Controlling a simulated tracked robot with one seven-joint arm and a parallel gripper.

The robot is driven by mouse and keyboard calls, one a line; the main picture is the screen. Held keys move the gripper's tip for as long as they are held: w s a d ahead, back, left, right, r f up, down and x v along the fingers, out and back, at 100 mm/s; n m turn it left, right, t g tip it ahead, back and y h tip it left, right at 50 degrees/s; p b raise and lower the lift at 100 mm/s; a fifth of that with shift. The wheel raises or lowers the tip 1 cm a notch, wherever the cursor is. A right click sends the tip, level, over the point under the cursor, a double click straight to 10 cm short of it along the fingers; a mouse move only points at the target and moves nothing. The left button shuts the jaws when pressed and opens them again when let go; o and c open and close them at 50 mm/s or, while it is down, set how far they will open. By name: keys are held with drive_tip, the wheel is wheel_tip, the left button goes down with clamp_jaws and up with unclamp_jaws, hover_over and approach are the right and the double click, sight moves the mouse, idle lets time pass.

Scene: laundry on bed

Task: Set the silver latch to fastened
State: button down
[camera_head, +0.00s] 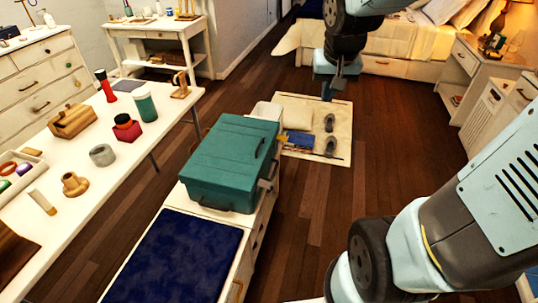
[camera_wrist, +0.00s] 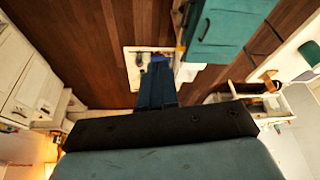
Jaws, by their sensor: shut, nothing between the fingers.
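A teal box (camera_head: 229,165) with its lid down stands on a white cabinet. It shows upside down in the wrist view (camera_wrist: 232,22). Dark fittings sit on its right side, one a curved handle (camera_head: 261,147). I cannot make out a silver latch or its setting at this size. My gripper (camera_head: 327,94) is shut and empty, pointing down in the air beyond the box and to its right, clear of it. The wrist view shows its closed blue fingers (camera_wrist: 157,78) in front of the floor mat.
A dark blue mat (camera_head: 178,262) covers the cabinet top in front of the box. A long white table (camera_head: 97,183) with bottles and small objects runs along the left. A pale mat (camera_head: 315,119) with shoes lies on the floor. Open wooden floor (camera_head: 340,205) lies right of the cabinet.

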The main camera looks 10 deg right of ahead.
drive_tip(key=w+a+f+m+g, duration=0.1)
drive_tip(key=w+a+f, duration=0.1)
drive_tip(key=f, duration=0.8)
drive_tip(key=w+a+f+m+g+y, duration=0.1)
drive_tip(key=w+a+f, duration=0.2)
drive_tip(key=f, duration=0.7)
drive_tip(key=w+a+f+m+g+y, duration=0.1)
drive_tip(key=w+a+f, duration=0.2)
drive_tip(key=w+f, duration=0.3)
drive_tip(key=shift+w+a+f, duration=0.25)
drive_tip(key=shift+f, duration=1.9)
approach(265, 183)
wheel_tip(265, 183, down, 6)
drive_tip(key=d, duration=0.1)
drive_tip(key=shift+s+d, duration=0.35)
drive_tip(key=shift+s, duration=0.1)
